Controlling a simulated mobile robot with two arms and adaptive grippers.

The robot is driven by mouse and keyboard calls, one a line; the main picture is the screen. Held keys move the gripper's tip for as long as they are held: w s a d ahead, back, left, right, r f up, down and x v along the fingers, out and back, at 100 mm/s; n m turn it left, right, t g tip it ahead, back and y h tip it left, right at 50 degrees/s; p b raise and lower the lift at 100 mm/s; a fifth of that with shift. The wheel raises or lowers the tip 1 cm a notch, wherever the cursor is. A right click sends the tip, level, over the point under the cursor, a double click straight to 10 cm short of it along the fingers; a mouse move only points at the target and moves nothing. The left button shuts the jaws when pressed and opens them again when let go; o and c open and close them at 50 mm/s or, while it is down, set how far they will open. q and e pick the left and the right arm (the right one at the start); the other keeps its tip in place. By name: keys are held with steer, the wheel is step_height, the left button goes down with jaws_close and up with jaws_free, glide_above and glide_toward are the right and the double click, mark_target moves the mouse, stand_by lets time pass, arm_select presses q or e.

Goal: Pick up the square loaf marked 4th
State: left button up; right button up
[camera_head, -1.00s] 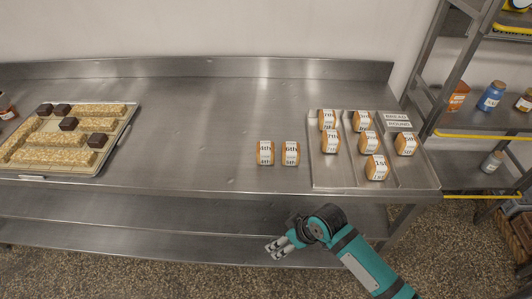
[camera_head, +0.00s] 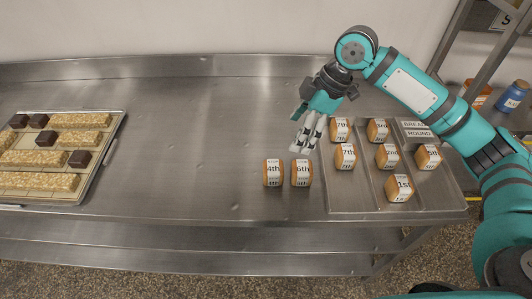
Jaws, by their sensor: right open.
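The square loaf marked 4th (camera_head: 273,173) stands on the steel counter in the head view. It is brown with a white label. The loaf marked 6th (camera_head: 302,173) stands close at its right. My right gripper (camera_head: 305,138) hangs from the arm at the upper right, fingers pointing down, open and empty. It is above and behind the 6th loaf, up and to the right of the 4th loaf, apart from both. My left gripper is out of view.
A metal tray (camera_head: 362,188) at the right holds several labelled loaves and a sign reading BREAD ROUND (camera_head: 417,129). A tray (camera_head: 97,167) of pale bars and dark blocks lies at the left. Shelves stand at the far right.

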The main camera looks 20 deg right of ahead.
steer(key=w, duration=0.1)
steer(key=p, duration=0.2)
glide_toward(275, 166)
steer(key=a+f, duration=0.1)
steer(key=x, duration=0.3)
steer(key=shift+w+a+f, duration=0.1)
steer(key=shift+a+f, duration=0.15)
steer(key=shift+f, duration=0.35)
steer(key=shift+a+f+p, duration=0.1)
steer(key=shift+f+p, duration=0.15)
steer(key=shift+p, duration=0.05)
steer(key=p+x, duration=0.1)
steer(key=x, duration=0.3)
steer(key=shift+f, duration=0.45)
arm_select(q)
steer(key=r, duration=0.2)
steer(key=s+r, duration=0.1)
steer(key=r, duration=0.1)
arm_select(e)
steer(key=c, duration=1.3)
